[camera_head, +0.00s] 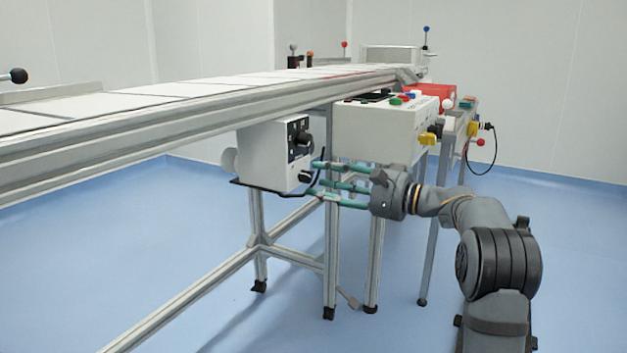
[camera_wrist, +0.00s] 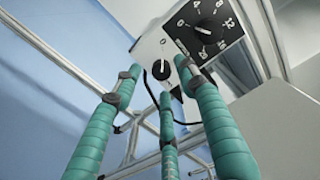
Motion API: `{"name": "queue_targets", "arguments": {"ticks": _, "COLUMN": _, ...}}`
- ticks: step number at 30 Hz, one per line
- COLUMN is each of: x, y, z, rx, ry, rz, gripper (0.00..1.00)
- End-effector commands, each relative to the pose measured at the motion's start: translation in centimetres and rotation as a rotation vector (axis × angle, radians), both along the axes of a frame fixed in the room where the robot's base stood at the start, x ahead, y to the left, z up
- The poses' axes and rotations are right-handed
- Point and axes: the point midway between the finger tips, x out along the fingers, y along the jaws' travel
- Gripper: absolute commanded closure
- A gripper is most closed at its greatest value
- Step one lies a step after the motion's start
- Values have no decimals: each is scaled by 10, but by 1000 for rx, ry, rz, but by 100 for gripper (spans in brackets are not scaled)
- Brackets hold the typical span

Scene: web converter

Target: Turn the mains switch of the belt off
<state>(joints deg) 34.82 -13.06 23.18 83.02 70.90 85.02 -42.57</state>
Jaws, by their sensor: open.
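The belt's white control box (camera_head: 268,152) hangs under the conveyor. Its dark dial (camera_head: 299,138) sits on the upper part of the face; the numbered dial also shows in the wrist view (camera_wrist: 209,29). The small black mains switch knob (camera_head: 305,176) is low on the face. In the wrist view the knob (camera_wrist: 160,69) shows between the fingers, near a printed 0; its exact setting is hard to tell. My gripper (camera_head: 318,181), with three teal fingers, is open and points at the box face. Its fingertips are close to the knob; contact cannot be told.
A black cable (camera_head: 321,170) loops by the box and fingers. A larger white cabinet (camera_head: 385,128) with coloured buttons stands just behind my gripper. The conveyor frame (camera_head: 200,112) runs above, with metal legs (camera_head: 330,250) below. The blue floor in front is clear.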

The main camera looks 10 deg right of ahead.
Motion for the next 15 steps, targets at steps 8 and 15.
{"name": "queue_targets", "arguments": {"ticks": 8, "x": -39, "y": -46, "z": 0, "rx": 1, "ry": 1, "rz": -2, "gripper": 59}}
{"name": "queue_targets", "arguments": {"ticks": 15, "x": -56, "y": -64, "z": 0, "rx": 0, "ry": 0, "rz": 1, "gripper": 59}}
